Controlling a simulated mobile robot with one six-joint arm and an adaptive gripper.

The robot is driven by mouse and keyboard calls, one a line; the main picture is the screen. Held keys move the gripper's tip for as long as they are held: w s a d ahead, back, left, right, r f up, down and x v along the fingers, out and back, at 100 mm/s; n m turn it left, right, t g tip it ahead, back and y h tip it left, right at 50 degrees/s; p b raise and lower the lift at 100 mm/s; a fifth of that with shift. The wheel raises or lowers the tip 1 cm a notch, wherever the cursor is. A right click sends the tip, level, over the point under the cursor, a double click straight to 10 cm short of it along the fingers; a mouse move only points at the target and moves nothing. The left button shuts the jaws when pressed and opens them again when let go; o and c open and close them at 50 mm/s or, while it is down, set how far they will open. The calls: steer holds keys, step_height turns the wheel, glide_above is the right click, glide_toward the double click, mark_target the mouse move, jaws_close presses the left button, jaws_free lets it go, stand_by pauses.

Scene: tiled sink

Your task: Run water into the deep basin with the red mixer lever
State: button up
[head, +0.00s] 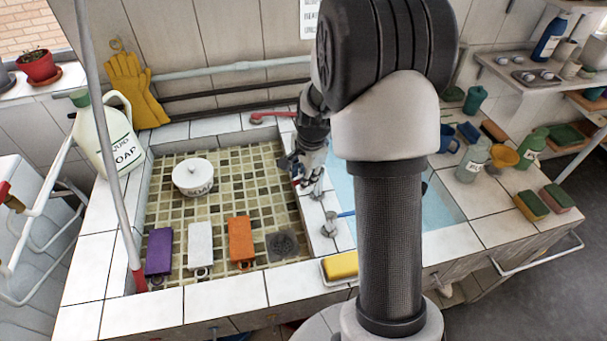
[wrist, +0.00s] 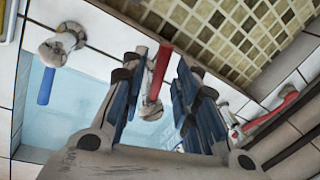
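The deep basin (head: 440,207) is the pale blue one on the right, partly hidden by my arm; it also shows in the wrist view (wrist: 75,112). My gripper (head: 293,166) is over the tiled divider between the basins. In the wrist view my gripper (wrist: 158,75) is open, with a red lever (wrist: 157,78) on a metal fitting between its fingers. I cannot tell whether they touch. A second red lever (wrist: 272,112) is to the right in the wrist view; a red lever also shows on the back ledge (head: 270,116). I see no running water.
A blue lever (head: 347,213) sits on a fitting nearer the front of the divider. A yellow sponge (head: 340,266) lies in a dish at the front.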

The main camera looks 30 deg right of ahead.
jaws_close()
stand_by(0.5)
steer(key=m+p, duration=0.1)
steer(key=p, duration=0.1)
steer(key=shift+w+a+r+m+p, duration=0.1)
steer(key=shift+w+r+m+p, duration=0.1)
steer(key=shift+w+m+p, duration=0.2)
steer(key=shift+w+f+m+h+p, duration=0.2)
steer(key=shift+w+m+h+p, duration=0.3)
steer(key=shift+m, duration=0.7)
steer(key=shift+w, duration=0.1)
steer(key=shift+o, duration=0.8)
jaws_free()
